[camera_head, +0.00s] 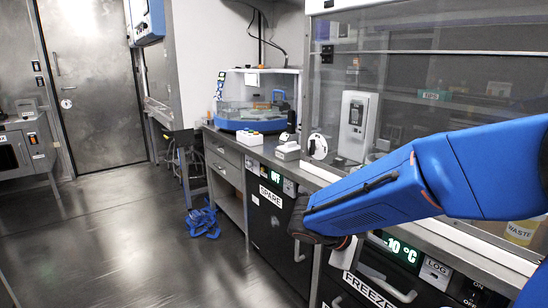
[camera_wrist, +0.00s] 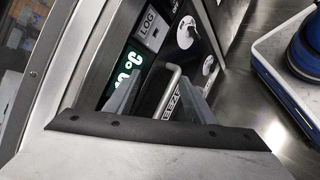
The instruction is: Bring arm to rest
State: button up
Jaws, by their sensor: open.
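My arm, blue with dark joints, reaches in from the right edge of the head view and is bent in front of the bench. My gripper shows in the wrist view (camera_wrist: 157,100), where its two grey fingers stand apart with nothing held between them. In the wrist view the freezer handle (camera_wrist: 171,86) shows beyond and between the fingers; I cannot tell the distance, and no grasp shows.
The fume hood (camera_head: 430,75) with its glass stands above the bench at right. A spare cabinet (camera_head: 268,215) is beside the freezer. A blue-based machine (camera_head: 258,110) sits on the bench. A blue object (camera_head: 203,222) lies on the floor. The floor (camera_head: 120,240) at left is clear.

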jog(key=s+d+r+m+t+y, duration=0.1)
jog(key=s+m+y, duration=0.8)
jog(key=s, duration=1)
jog(key=shift+r+t+y, duration=0.7)
jog(key=shift+r+t, duration=0.05)
jog(key=shift+t, duration=0.45)
dwell(0.3)
